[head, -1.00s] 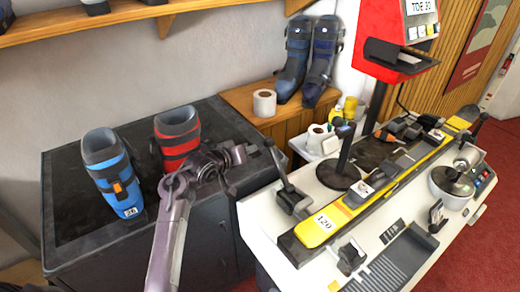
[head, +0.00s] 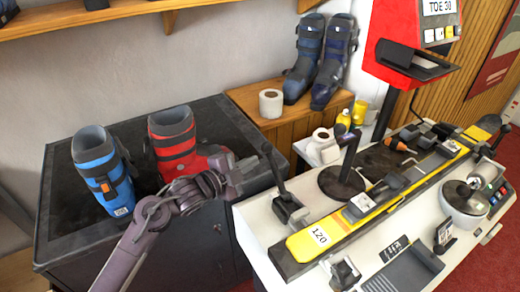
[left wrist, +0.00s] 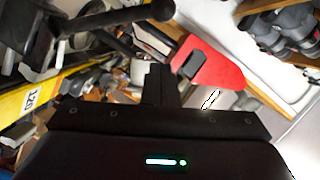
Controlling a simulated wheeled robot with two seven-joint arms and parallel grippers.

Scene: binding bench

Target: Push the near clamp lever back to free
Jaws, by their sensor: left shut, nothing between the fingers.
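The near clamp lever (head: 275,172) is a dark lever standing tilted at the near left end of the white bench, its top leaning left. In the left wrist view a dark lever with a rounded knob (left wrist: 115,22) crosses the top left, beyond the fingers. My left gripper (head: 257,170) is shut and empty, just left of the lever; I cannot tell whether it touches. Its closed fingers also show in the left wrist view (left wrist: 160,85). The yellow ski (head: 375,208) marked 120 lies along the bench. My right gripper is out of view.
A black post on a round base (head: 341,183) stands behind the ski. A red toe device (head: 405,45) rises at the back.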

